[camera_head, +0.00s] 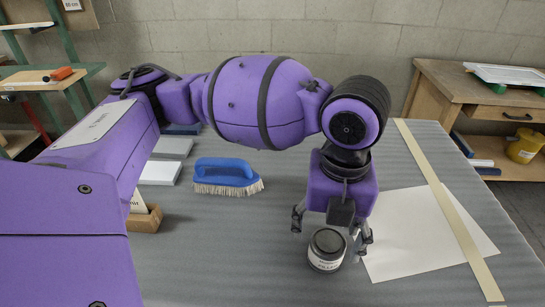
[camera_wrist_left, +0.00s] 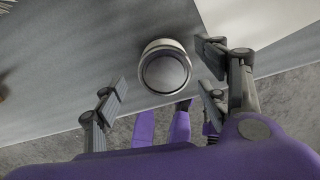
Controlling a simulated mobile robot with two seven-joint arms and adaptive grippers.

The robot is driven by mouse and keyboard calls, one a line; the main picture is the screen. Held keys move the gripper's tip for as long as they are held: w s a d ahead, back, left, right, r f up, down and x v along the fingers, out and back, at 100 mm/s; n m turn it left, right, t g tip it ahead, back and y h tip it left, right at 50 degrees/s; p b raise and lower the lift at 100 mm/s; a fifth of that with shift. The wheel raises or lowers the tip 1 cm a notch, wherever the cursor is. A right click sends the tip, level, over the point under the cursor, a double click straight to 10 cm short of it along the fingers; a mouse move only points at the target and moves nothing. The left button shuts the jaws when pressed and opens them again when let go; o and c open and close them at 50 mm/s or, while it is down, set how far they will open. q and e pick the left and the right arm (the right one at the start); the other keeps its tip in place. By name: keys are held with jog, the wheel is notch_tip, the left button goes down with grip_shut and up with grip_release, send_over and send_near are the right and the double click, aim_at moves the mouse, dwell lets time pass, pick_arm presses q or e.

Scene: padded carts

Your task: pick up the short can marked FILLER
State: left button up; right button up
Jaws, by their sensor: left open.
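The short can (camera_head: 327,257) is dark with a pale label and stands upright on the grey padded surface (camera_head: 220,262) near its front edge. Its label text is too small to read surely. My left gripper (camera_head: 331,236) is open just above and behind the can, its fingers apart on either side. In the left wrist view the can's round top (camera_wrist_left: 166,72) shows between the open fingers of my left gripper (camera_wrist_left: 162,92), nearer the right-hand fingers. I see no finger clearly touching the can. My right gripper is not in view.
A blue brush (camera_head: 227,172) lies behind the can to the left. A white sheet (camera_head: 425,235) and a long pale strip (camera_head: 440,195) lie to the right. A wooden block (camera_head: 147,219) sits at left beside my arm. A wooden bench (camera_head: 455,90) stands behind right.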

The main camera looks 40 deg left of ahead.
aim_at(327, 240)
pick_arm(q)
notch_tip(327, 240, down, 4)
jog(key=shift+s+d+r, duration=0.1)
jog(key=shift+d, duration=0.05)
jog(key=c, duration=1.4)
